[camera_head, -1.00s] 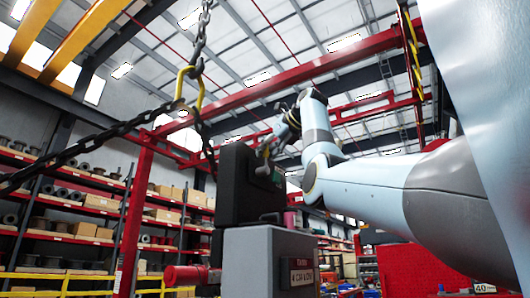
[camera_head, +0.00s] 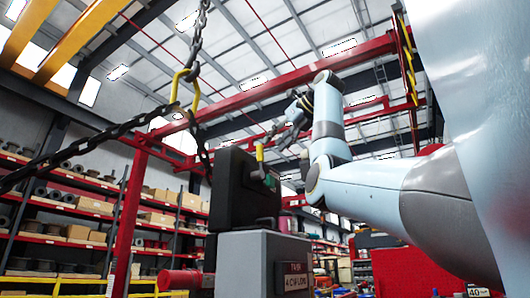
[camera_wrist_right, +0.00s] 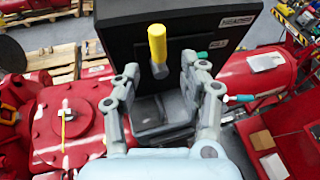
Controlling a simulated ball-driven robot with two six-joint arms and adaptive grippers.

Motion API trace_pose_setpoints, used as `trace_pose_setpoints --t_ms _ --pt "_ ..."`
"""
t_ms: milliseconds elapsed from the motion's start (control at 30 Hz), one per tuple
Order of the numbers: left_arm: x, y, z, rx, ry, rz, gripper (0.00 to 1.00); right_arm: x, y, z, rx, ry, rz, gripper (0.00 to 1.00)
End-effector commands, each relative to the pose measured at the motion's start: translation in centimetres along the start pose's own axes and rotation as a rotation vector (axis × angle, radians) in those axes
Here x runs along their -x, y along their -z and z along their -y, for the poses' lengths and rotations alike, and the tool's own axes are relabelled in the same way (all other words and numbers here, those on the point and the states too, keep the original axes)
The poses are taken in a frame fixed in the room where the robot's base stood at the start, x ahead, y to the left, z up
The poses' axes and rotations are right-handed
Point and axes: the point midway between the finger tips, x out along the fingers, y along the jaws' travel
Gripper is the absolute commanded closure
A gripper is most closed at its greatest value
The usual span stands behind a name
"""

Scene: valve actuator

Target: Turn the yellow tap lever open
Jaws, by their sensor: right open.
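The yellow tap lever (camera_head: 260,154) stands upright on the right-hand face of a black box (camera_head: 235,188). In the right wrist view the yellow lever (camera_wrist_right: 157,42) sits on a short grey stem in front of the black panel (camera_wrist_right: 205,22). My right gripper (camera_head: 277,137) is open, up and to the right of the lever in the head view, with a gap between them. In the right wrist view the open fingers (camera_wrist_right: 159,68) spread to either side below the yellow grip, with nothing held. My left gripper is not in view.
A grey cabinet (camera_head: 255,262) carries the black box. A chain with a yellow hook (camera_head: 185,88) hangs at upper left. Red machinery (camera_wrist_right: 68,130) with another yellow handle lies lower left in the wrist view; a red cylinder (camera_wrist_right: 262,78) lies right.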

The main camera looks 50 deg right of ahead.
Motion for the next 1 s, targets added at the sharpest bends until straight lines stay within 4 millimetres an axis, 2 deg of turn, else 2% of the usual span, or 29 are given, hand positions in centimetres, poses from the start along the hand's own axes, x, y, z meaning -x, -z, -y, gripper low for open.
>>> trace_pose_setpoints --t_ms 100,300,1000 --pt "0.0 0.0 0.0 0.0 0.0 0.0 0.6 2.2 0.0 0.0 0.0 0.0 0.002 0.57" --pt "0.0 0.1 0.0 0.0 0.0 -0.001 0.6 4.0 0.0 0.0 0.0 0.0 0.0 0.57" --pt "0.0 0.2 -0.1 0.0 -0.001 -0.002 0.6 4.2 0.0 0.0 0.0 0.0 -0.001 0.57"
